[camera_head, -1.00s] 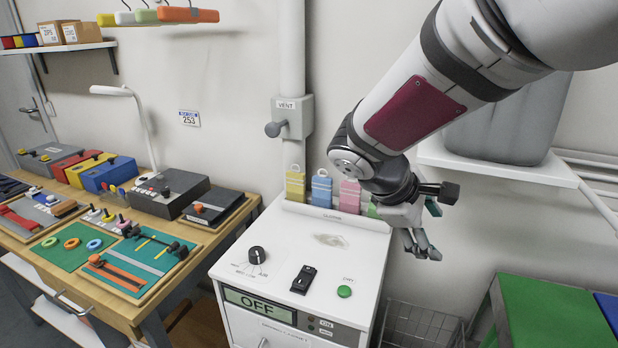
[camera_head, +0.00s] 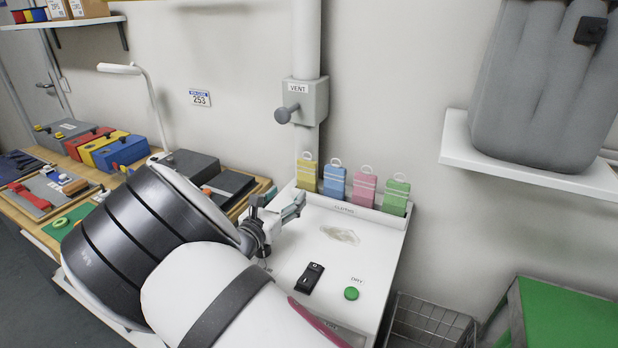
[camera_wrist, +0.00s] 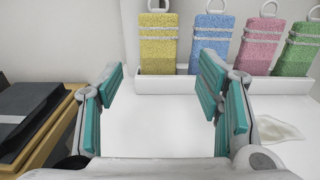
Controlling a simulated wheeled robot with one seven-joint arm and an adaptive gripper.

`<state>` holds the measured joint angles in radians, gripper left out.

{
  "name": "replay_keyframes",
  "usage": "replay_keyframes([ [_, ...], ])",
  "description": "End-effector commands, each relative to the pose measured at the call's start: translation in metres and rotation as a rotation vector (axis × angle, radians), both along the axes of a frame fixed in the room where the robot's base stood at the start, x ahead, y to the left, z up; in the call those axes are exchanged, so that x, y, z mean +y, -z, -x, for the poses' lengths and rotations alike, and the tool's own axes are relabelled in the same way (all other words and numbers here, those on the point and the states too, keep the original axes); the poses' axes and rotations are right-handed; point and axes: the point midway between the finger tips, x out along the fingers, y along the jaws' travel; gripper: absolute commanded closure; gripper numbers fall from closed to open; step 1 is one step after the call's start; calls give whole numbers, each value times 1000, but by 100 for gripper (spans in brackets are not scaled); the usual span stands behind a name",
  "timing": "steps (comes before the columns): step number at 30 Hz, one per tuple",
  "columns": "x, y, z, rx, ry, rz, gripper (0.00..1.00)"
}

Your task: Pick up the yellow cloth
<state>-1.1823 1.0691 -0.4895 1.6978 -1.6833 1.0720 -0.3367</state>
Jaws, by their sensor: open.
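The yellow cloth (camera_head: 307,175) stands upright at the left end of a row of cloths at the back of the white cabinet top. It has pale bands and a ring on top, and its lower part is hidden by the rack's front lip. In the wrist view the yellow cloth (camera_wrist: 159,44) is ahead, between the fingers in the picture but beyond their tips. My gripper (camera_wrist: 162,85) is open and empty, with teal pads on its fingers. In the head view my gripper (camera_head: 283,208) is over the cabinet's left part, in front of the yellow cloth and apart from it.
Blue (camera_head: 335,183), pink (camera_head: 363,189) and green (camera_head: 396,194) cloths stand to the right in the same rack (camera_head: 343,208). A pale smear (camera_head: 340,235), a black switch (camera_head: 309,278) and a green button (camera_head: 351,293) are on the cabinet top. A vent pipe (camera_head: 305,40) rises behind.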

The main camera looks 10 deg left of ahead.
Motion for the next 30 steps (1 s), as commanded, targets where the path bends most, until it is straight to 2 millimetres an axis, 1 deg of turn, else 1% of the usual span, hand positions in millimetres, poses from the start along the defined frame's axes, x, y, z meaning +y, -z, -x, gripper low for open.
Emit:
replay_keyframes([
  [9, -21, 0, -54, -1, 2, 1, 40],
  [12, -25, 0, -67, -1, 3, 1, 40],
  [20, -31, -1, -83, 0, 2, 0, 40],
  [27, -40, -5, -116, 0, 3, -1, 40],
  [30, -42, -5, -124, 1, 2, 0, 40],
])
